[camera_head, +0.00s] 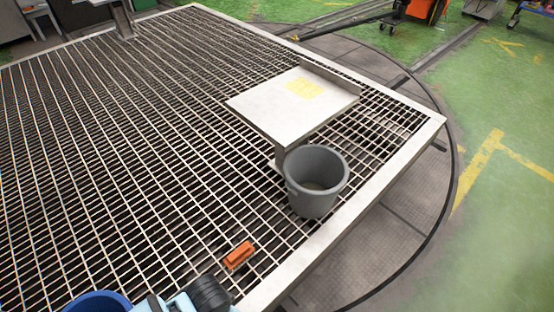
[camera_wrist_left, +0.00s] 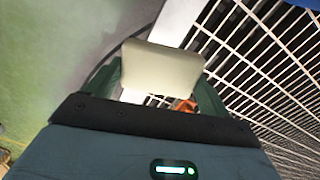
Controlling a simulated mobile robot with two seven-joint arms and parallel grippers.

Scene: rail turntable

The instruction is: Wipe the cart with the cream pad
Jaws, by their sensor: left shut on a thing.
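The cream pad (camera_wrist_left: 160,66) is a pale block with rounded corners in the left wrist view. My left gripper (camera_wrist_left: 161,90) is shut on it, with one dark green finger on each side. The pad hides part of what lies beyond it. A pale flat platform (camera_head: 270,112), seemingly the cart, stands above the metal grating in the head view. It has a raised lip along its far right side, and a yellow patch (camera_head: 305,88) lies on its top. The pad is not seen in the head view. My right gripper is in neither view.
A grey bucket (camera_head: 316,181) stands on the grating (camera_head: 130,150) just in front of the platform. An orange block (camera_head: 239,255) lies nearer me. A blue round container (camera_head: 98,303) shows at the bottom edge. The grating left of the platform is clear.

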